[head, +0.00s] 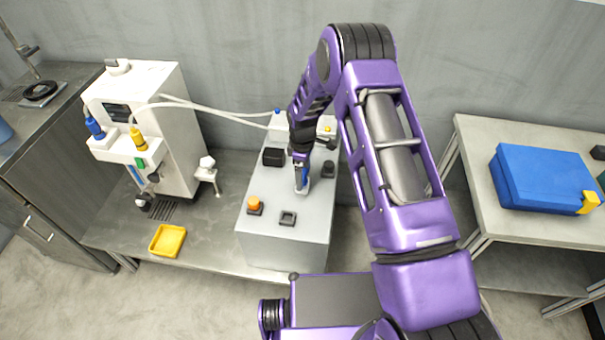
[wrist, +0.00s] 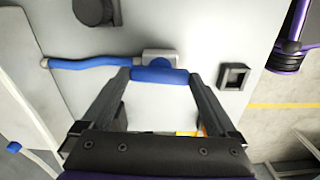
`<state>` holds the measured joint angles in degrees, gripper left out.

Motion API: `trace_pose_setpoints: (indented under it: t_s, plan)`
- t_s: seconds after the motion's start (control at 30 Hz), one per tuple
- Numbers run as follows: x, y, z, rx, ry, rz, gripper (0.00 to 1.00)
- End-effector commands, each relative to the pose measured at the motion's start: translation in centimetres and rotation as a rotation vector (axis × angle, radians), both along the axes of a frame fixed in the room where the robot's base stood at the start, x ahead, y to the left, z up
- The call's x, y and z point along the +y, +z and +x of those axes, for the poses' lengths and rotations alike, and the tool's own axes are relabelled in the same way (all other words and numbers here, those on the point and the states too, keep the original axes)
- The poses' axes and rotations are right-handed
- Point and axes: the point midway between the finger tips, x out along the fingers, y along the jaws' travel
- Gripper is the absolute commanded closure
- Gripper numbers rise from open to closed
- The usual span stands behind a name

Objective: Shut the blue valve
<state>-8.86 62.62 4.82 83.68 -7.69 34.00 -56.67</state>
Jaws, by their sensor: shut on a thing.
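The blue valve has a blue bar handle (wrist: 160,76) beside a small grey body (wrist: 160,57) on the pale top of a box-shaped unit (head: 262,232). In the wrist view the handle lies left to right, roughly in line with a blue pipe (wrist: 90,63) that runs from the body to the left. My gripper (wrist: 160,78) is shut on the handle, one dark finger at each end. In the head view my gripper (head: 301,166) reaches down onto the unit, with blue (head: 303,178) showing at its tip. My arm hides part of the unit.
A white machine (head: 160,125) with hoses and a yellow tray (head: 167,240) are further left; a blue case (head: 545,180) lies right.

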Motion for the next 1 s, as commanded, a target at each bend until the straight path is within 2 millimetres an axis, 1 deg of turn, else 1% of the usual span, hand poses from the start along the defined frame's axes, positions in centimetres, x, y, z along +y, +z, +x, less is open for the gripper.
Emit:
trace_pose_setpoints:
  t_s: [0.27, 1.0]
  plan:
    - [0.00, -0.26, 0.02, 0.000, -0.214, -0.001, 0.62]
    - [0.00, -0.10, 0.04, -0.001, -0.917, 0.000, 0.62]
